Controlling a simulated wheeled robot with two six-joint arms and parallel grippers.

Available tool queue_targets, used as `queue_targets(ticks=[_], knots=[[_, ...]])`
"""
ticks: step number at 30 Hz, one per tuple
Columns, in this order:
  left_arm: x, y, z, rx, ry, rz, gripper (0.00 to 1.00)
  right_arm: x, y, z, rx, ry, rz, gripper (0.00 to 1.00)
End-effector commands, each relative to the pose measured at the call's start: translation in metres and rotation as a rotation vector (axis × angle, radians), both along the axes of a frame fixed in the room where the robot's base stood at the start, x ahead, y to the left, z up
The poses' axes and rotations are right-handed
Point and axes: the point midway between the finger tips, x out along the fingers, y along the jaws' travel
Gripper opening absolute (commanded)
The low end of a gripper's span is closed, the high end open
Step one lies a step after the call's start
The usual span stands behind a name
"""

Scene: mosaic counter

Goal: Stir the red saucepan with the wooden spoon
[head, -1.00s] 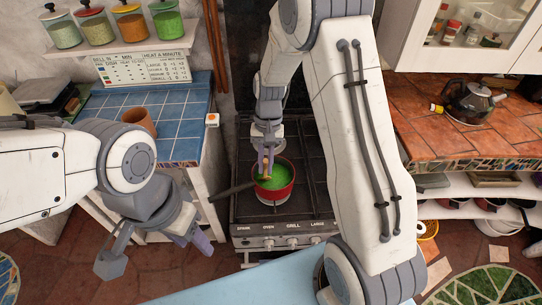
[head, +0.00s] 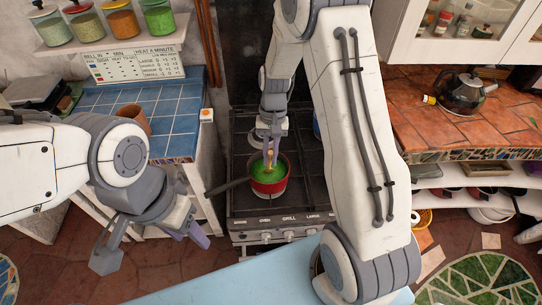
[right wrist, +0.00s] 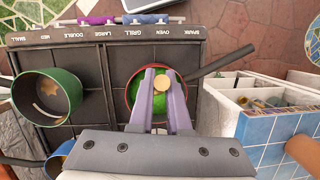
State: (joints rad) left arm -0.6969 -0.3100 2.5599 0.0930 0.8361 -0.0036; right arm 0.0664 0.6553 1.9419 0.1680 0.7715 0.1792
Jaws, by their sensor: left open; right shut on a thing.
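The red saucepan (head: 269,186) with green contents stands on the front of the stove, its dark handle pointing left. It also shows in the right wrist view (right wrist: 129,93), under my right gripper. My right gripper (head: 270,150) is shut on the wooden spoon (head: 270,160), held upright over the pan with its lower end in the green contents. The spoon's round end (right wrist: 162,84) shows between the fingers in the right wrist view. My left gripper (head: 155,250) is open and empty, in front of and left of the stove.
A green pot (right wrist: 48,97) stands on the stove in the right wrist view; my right arm hides most of that side in the head view. A clay pot (head: 134,115) is on the blue tiled counter (head: 178,128). A kettle (head: 464,93) stands on the right counter.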

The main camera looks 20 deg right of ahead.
Motion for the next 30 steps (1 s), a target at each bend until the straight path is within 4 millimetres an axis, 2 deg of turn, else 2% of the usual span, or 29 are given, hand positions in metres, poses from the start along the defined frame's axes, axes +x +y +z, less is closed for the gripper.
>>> queue_targets(ticks=[30], knots=[[0.000,0.000,0.064,0.000,0.000,-0.002,0.50,-0.030,0.009,0.078,0.000,0.000,0.000,0.00]])
